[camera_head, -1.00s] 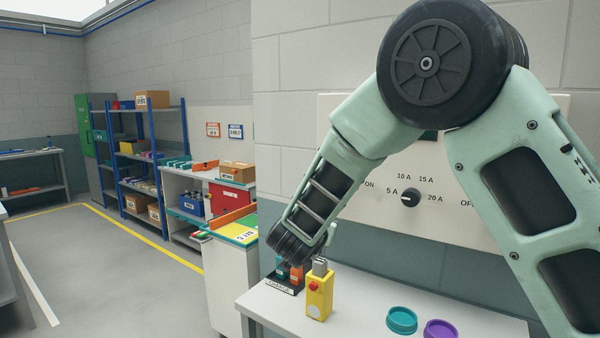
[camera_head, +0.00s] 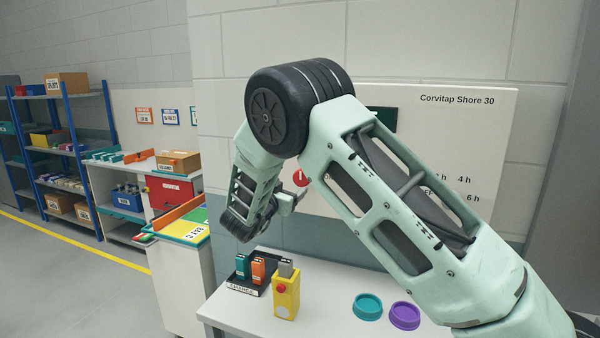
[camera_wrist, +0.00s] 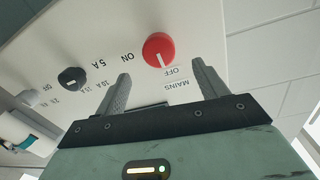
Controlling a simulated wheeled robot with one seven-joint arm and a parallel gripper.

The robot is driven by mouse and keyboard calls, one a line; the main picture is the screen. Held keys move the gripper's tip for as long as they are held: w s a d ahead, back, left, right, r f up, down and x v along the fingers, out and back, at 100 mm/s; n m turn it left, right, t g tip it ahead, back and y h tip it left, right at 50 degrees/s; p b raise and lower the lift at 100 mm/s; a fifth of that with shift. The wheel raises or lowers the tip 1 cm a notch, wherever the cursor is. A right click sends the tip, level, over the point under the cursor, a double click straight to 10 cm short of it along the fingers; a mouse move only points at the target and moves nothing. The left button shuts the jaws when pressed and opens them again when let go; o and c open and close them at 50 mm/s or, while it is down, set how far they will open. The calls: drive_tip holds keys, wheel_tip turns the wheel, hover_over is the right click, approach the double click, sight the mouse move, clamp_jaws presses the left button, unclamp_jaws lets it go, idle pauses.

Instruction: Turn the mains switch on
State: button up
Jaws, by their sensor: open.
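The mains switch is a red round knob (camera_wrist: 158,48) with a white line, on the white panel (camera_head: 455,125) on the wall. The knob also shows in the head view (camera_head: 300,177), partly hidden by my arm. My gripper (camera_wrist: 161,72) is open and empty, facing the panel. Its two fingers lie to either side of the knob in the picture; contact cannot be made out.
A black dial (camera_wrist: 72,78) sits beside the switch on the panel. Below, a bench (camera_head: 235,312) holds a yellow box with a red button (camera_head: 286,297), a charger (camera_head: 245,288) with coloured packs, a teal dish (camera_head: 367,307) and a purple dish (camera_head: 404,316). Shelves (camera_head: 70,150) stand at left.

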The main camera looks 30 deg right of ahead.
sight(300, 179)
drive_tip(key=p+x, duration=0.3)
drive_tip(key=x, duration=0.4)
drive_tip(key=shift+w+d+r, duration=0.15)
drive_tip(key=shift+w+d, duration=0.05)
drive_tip(key=shift+d, duration=0.1)
drive_tip(key=shift+w+d, duration=0.35)
drive_tip(key=shift+d, duration=0.2)
drive_tip(key=c, duration=1)
